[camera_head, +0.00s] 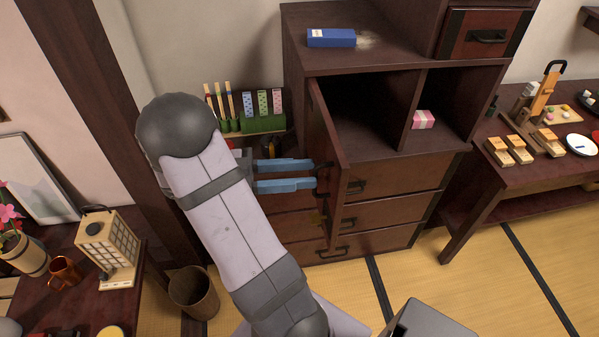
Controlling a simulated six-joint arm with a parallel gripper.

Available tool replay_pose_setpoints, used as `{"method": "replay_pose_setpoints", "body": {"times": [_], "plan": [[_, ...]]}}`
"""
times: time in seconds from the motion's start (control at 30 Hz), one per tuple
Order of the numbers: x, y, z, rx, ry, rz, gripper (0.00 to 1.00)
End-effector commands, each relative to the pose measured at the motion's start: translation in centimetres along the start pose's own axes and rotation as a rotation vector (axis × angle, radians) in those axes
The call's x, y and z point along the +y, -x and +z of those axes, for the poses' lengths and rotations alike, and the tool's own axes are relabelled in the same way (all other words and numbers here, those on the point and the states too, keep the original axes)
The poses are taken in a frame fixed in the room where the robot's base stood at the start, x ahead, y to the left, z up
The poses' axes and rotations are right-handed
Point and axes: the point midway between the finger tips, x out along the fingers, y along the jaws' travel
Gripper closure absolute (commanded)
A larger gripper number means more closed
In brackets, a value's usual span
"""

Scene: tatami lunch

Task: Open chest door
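The dark wooden chest (388,160) stands at the back centre. Its door (328,128) stands swung outward at the left of the upper compartment, seen nearly edge-on. The compartment interior (365,110) shows to the right of the door. My gripper (317,175) is on the door's left, outer side, with two blue fingers pointing right and a gap between them. The fingertips are close to the door and a small dark part there, perhaps its handle. I cannot tell whether they touch it. My arm hides part of the chest's lower left.
A blue box (331,38) lies on the chest top and a pink-and-white item (423,120) sits in the right compartment. A green holder (262,122) stands behind my gripper. A low table (486,182) is right; a lantern (108,247) and wastebasket (194,292) are left.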

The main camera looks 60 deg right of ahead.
Motion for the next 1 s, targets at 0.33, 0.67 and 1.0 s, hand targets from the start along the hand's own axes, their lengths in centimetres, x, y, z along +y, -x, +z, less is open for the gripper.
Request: {"method": "replay_pose_setpoints", "body": {"times": [0.33, 0.67, 1.0], "plan": [[-0.1, 3.6, 0.3, -0.003, -0.005, -0.008, 0.73], [0.1, 7.0, 0.1, 0.000, -0.003, -0.003, 0.73], [0.1, 7.3, -0.1, 0.000, -0.001, -0.001, 0.73]]}}
